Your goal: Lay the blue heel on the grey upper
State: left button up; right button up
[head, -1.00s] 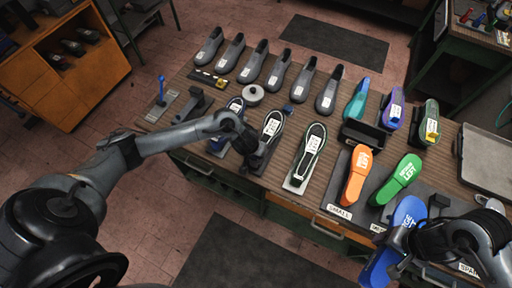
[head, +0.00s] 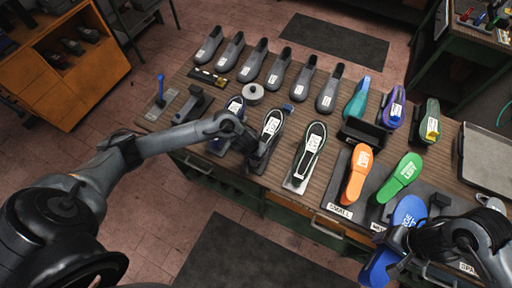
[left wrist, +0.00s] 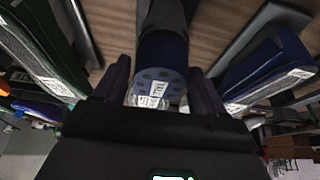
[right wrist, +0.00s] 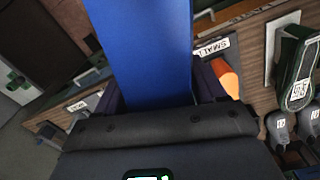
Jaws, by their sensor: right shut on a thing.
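A blue, sole-shaped piece with white lettering (head: 408,210) is at the front right in the head view. My right gripper (head: 396,246) is shut across it, and the right wrist view shows the blue piece (right wrist: 150,50) between the fingers. My left gripper (head: 247,136) is at the middle shoe. In the left wrist view a dark blue rounded end with a dotted face (left wrist: 158,80) lies between its fingers, close to both; I cannot tell whether they grip. Grey uppers (head: 276,70) stand in a row at the back. Which one the task means is unclear.
Labelled shoes on stands (head: 309,150) are mid-bench. An orange piece (head: 357,175) and a green piece (head: 402,176) stand left of the blue one. A spool (head: 253,94) is near the back row. A grey tray (head: 487,155) lies at right.

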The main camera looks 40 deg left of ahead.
pick_arm(q)
jog(key=shift+o, duration=1.4)
pick_arm(e)
jog(key=shift+r, duration=0.1)
pick_arm(q)
jog(key=p+v, duration=0.6)
jog(key=v, duration=0.6)
pick_arm(e)
notch_tip(320, 180, up, 6)
jog(key=shift+r, duration=0.2)
pick_arm(q)
jog(key=shift+s+f, duration=0.1)
